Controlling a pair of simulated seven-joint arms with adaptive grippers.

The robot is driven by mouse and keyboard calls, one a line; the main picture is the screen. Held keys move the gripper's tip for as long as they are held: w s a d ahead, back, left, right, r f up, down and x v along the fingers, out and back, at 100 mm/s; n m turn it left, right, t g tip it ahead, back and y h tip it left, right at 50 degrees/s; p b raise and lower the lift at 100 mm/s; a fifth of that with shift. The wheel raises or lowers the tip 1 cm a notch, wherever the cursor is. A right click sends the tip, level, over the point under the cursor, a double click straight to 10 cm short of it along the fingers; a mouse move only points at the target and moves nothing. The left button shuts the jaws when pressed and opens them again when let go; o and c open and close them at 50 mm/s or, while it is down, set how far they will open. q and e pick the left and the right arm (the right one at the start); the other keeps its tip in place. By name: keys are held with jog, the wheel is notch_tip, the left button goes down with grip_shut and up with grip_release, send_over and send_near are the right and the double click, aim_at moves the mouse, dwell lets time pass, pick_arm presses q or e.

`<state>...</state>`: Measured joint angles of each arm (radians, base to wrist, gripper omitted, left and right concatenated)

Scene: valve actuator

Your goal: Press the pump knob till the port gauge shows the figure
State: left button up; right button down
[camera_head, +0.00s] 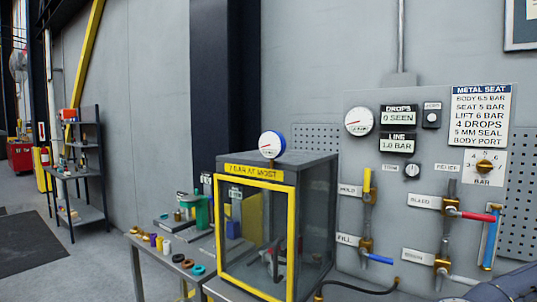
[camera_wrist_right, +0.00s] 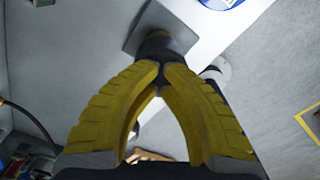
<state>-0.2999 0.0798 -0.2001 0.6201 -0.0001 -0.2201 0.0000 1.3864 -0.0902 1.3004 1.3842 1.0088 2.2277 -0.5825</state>
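In the head view the grey panel carries a round white dial gauge (camera_head: 358,121). A blue-rimmed gauge (camera_head: 271,144) stands on top of the yellow-framed box. I cannot tell which is the port gauge, and its figure is too small to read. The panel has a small round knob (camera_head: 412,171) and a black knob (camera_head: 432,116); I cannot tell which is the pump knob. In the right wrist view my right gripper (camera_wrist_right: 161,68) has its yellow fingertips together, just before a dark round part (camera_wrist_right: 158,45); contact is unclear. My left gripper is out of view.
The line display (camera_head: 397,144) reads 1.0 BAR and the drops display (camera_head: 398,117) reads 0 SEEN. A brass selector (camera_head: 485,167), valves with red (camera_head: 480,216) and blue (camera_head: 380,259) handles, and a black hose (camera_head: 355,286) crowd the panel. The test box (camera_head: 255,172) stands left.

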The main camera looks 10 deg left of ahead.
jog(key=shift+f, duration=2.55)
jog(key=shift+r, duration=4.25)
